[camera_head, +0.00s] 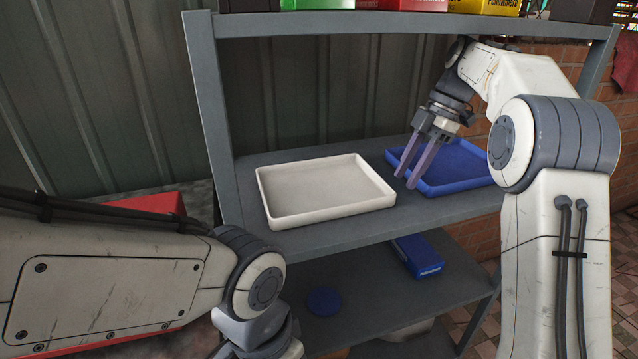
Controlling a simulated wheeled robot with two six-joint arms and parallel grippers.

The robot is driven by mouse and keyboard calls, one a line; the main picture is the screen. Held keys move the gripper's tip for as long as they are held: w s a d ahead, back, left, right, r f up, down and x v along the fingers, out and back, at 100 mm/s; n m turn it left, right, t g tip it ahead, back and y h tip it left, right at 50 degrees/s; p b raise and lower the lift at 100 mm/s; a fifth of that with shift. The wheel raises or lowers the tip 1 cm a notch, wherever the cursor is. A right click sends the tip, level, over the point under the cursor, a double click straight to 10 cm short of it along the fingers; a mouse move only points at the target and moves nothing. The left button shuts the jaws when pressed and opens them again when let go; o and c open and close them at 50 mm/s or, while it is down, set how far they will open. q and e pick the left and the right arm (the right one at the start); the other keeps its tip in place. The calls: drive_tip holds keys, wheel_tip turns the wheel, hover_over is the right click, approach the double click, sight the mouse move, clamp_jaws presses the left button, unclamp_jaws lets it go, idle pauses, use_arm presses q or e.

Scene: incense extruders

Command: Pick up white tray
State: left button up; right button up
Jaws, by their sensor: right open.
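The white tray (330,214) lies flat and empty on the middle shelf of a grey rack. My right gripper (405,181) is open, with its two fingers pointing down at the tray's right end. The fingertips are close to the tray's right rim, in front of the blue tray; I cannot tell whether they touch anything. Nothing shows between the fingers. My left arm comes in low from the left, and its gripper is out of the picture.
A blue tray (462,187) lies right of the white one on the same shelf (420,213). Rack posts (207,110) bound the shelf. A blue box (418,257) and blue round item (324,301) are on the lower shelf. Boxes (318,3) stand on the top shelf.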

drive_tip(key=shift+a, duration=0.45)
drive_tip(key=b, duration=0.2)
hover_over(341, 206)
drive_tip(key=d, duration=0.2)
drive_tip(key=shift+w+a, duration=0.1)
drive_tip(key=shift+w, duration=0.25)
drive_tip(key=b+x, duration=0.1)
drive_tip(key=x, duration=0.4)
clamp_jaws()
idle(0.4)
